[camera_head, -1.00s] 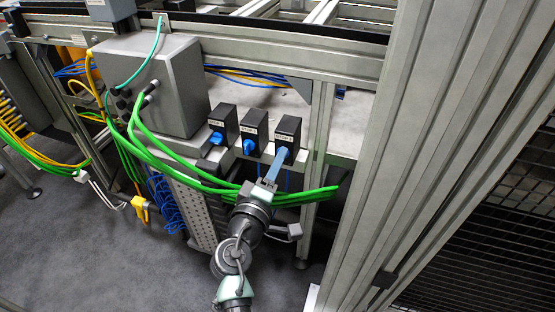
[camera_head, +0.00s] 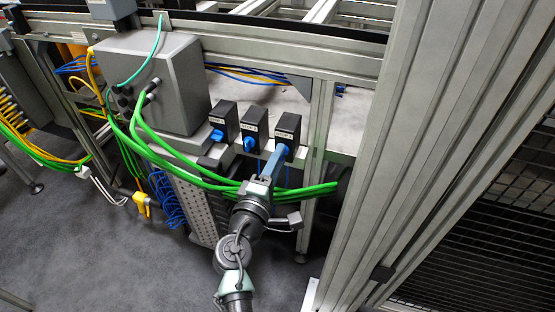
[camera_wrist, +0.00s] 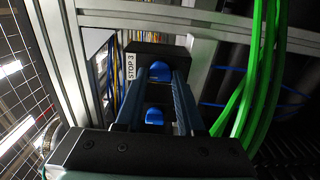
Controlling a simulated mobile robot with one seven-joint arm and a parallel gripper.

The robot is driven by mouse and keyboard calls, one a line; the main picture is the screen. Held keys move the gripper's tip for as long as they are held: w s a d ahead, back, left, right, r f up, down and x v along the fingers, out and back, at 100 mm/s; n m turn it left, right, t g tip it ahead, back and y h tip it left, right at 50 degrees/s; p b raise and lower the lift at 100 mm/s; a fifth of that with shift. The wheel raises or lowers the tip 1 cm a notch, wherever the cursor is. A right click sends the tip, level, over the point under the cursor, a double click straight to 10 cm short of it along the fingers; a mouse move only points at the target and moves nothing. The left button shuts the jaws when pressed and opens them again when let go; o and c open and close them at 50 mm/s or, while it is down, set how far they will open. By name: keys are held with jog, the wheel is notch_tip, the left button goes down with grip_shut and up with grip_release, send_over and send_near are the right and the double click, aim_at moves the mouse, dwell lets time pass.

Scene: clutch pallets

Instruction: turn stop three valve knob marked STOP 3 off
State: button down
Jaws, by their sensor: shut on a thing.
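The STOP 3 valve is a black block (camera_head: 287,128) at the right end of a row of three on the frame's rail. In the wrist view its white STOP 3 label (camera_wrist: 130,66) is readable, beside its blue knob (camera_wrist: 156,70). My gripper (camera_head: 280,153) reaches up to the front of this block. In the wrist view my gripper (camera_wrist: 160,80) has its two blue fingers on either side of the knob, shut on it. Part of the knob is hidden by the fingers, and its exact turn angle is hard to tell.
Two similar valves, a middle one (camera_head: 254,124) and a left one (camera_head: 224,118), with blue knobs stand close by. Green hoses (camera_head: 205,180) run across near my wrist. A grey box (camera_head: 155,85) stands left, and a tall aluminium post (camera_head: 400,150) rises to the right.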

jog(key=shift+f, duration=0.1)
jog(key=c, duration=0.5)
grip_release()
jog(key=shift+s, duration=0.15)
jog(key=p+v, duration=0.2)
jog(key=v, duration=1)
jog(key=shift+s+a, duration=0.15)
jog(key=shift+s, duration=0.25)
jog(key=shift+w, duration=0.1)
